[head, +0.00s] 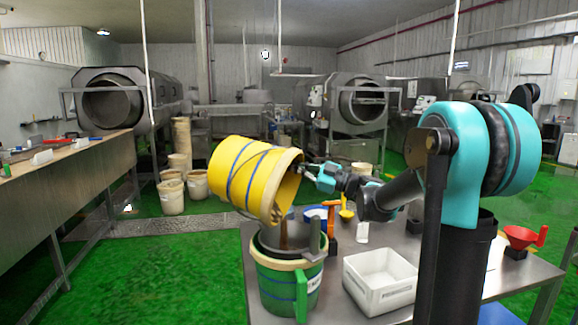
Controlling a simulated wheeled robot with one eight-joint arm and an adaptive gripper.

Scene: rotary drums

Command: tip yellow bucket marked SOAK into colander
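The yellow bucket (235,175) with blue bands is held in the air, tipped far over with its mouth facing down and to the right. No SOAK mark can be read on it from here. My gripper (308,171) is at the bucket's rim on the right and seems shut on it; the fingertips are small and partly hidden. Under the mouth, a grey colander (268,242) sits in the top of a green bucket (275,284) with a cream rim. A brown streak (284,234) shows between the bucket's mouth and the colander. The colander's inside is mostly hidden.
The steel table (345,308) carries a white crate (380,280), an orange-handled tool (333,221), a yellow scoop (346,209), a white bottle (362,233) and a red funnel (521,237). A long bench (72,165) stands at left. Green floor between is open.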

